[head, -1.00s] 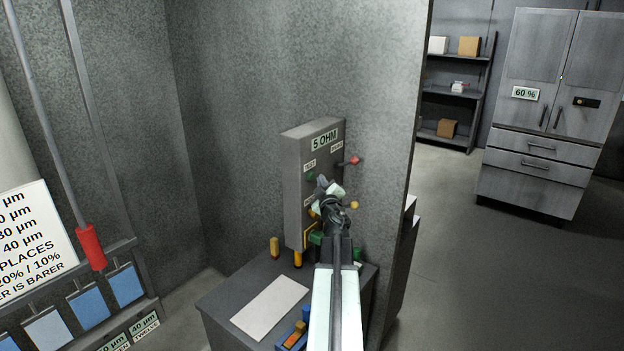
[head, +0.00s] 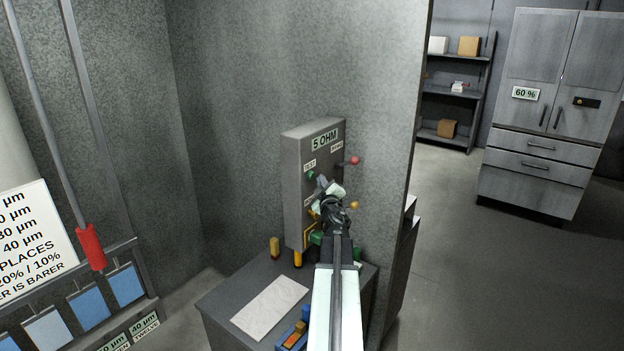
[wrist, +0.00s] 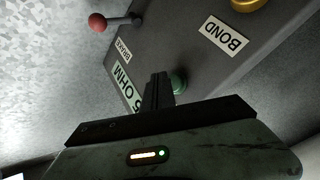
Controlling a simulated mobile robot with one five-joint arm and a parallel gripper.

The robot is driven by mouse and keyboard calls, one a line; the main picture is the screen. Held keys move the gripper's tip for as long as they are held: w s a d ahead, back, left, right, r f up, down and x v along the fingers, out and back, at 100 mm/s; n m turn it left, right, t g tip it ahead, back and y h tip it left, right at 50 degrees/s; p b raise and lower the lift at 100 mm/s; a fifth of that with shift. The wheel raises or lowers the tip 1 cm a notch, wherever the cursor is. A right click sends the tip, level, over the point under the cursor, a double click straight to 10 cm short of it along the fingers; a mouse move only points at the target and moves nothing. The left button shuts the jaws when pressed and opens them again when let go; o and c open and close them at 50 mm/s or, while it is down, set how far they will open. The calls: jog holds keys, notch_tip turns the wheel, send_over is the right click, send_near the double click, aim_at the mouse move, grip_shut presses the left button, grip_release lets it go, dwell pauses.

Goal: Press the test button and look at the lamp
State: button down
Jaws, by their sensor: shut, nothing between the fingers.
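A grey box (head: 293,185) marked "5 OHM" is fixed to the grey wall. Its green button (head: 311,175) sits under the "TEST" label in the head view. In the wrist view the green button (wrist: 179,82) is right beside the fingertips, partly hidden behind them. My gripper (head: 322,184) is shut and empty, in front of the box just below the button; its dark fingers (wrist: 160,88) also show in the wrist view. I cannot tell whether they touch it. A yellow round part (wrist: 250,4), possibly the lamp, is cut off near the "BOND" label. I cannot tell whether it is lit.
A red-knobbed lever (head: 355,160) and a yellow knob (head: 354,205) stick out from the box's right side. Below is a grey cabinet (head: 235,293) with a white sheet (head: 270,307). Open floor lies to the right.

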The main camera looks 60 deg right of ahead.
jog(key=shift+w, duration=0.1)
jog(key=shift+w, duration=0.35)
jog(key=shift+w, duration=0.45)
dwell(0.6)
jog(key=shift+s, duration=0.85)
jog(key=shift+s, duration=0.1)
jog(key=s, duration=0.4)
jog(key=shift+s, duration=0.4)
dwell(0.4)
